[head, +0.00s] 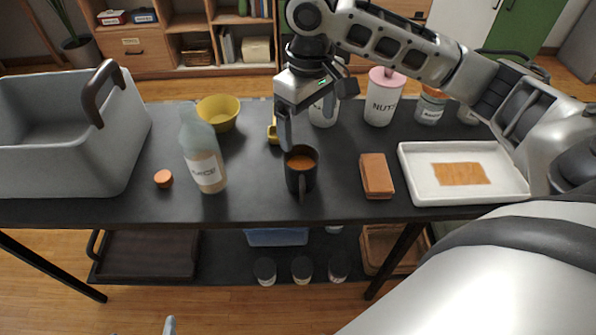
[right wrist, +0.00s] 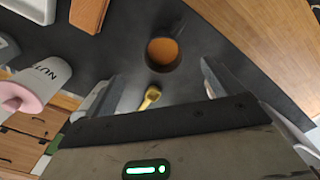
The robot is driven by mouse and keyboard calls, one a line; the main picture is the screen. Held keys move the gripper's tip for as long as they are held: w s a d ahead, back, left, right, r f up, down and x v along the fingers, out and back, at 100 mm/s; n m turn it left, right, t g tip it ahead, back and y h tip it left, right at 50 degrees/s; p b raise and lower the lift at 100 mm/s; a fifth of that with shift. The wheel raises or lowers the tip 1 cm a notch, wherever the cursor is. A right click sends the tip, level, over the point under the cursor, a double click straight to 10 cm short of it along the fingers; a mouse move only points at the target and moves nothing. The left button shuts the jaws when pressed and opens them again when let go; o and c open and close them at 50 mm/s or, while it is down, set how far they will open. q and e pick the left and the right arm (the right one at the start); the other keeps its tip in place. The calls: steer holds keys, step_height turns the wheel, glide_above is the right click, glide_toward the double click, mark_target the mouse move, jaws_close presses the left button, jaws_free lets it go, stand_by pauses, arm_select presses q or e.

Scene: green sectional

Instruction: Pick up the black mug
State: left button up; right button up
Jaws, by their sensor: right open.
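The black mug (head: 301,178) stands upright on the dark table, with orange-brown contents and its handle toward me. My right gripper (head: 308,122) is open and empty, above and just behind the mug in the head view. In the right wrist view the mug (right wrist: 163,66) lies beyond the open fingers (right wrist: 152,88), apart from them.
A juice bottle (head: 203,160) and an orange lid (head: 163,179) are left of the mug. A brown block (head: 376,176) and white tray (head: 420,189) are right. A yellow object (head: 272,132) is near the right finger. A grey bin (head: 60,150) and yellow bowl (head: 219,118) are farther left.

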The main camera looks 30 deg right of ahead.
glide_toward(303, 164)
steer(key=s, duration=0.1)
steer(key=s+a, duration=0.1)
steer(key=s, duration=0.1)
steer(key=shift+s+a+f+b, duration=0.25)
steer(key=shift+b, duration=0.1)
steer(key=shift+w+a+f+b, duration=0.1)
steer(key=shift+w+f+b, duration=0.05)
steer(key=shift+f, duration=1.35)
steer(key=shift+w+a+f+b, duration=0.1)
steer(key=shift+w+f+b, duration=0.05)
steer(key=shift+f, duration=1.3)
steer(key=c, duration=1.1)
steer(key=shift+r, duration=0.1)
steer(key=shift+c, duration=1.2)
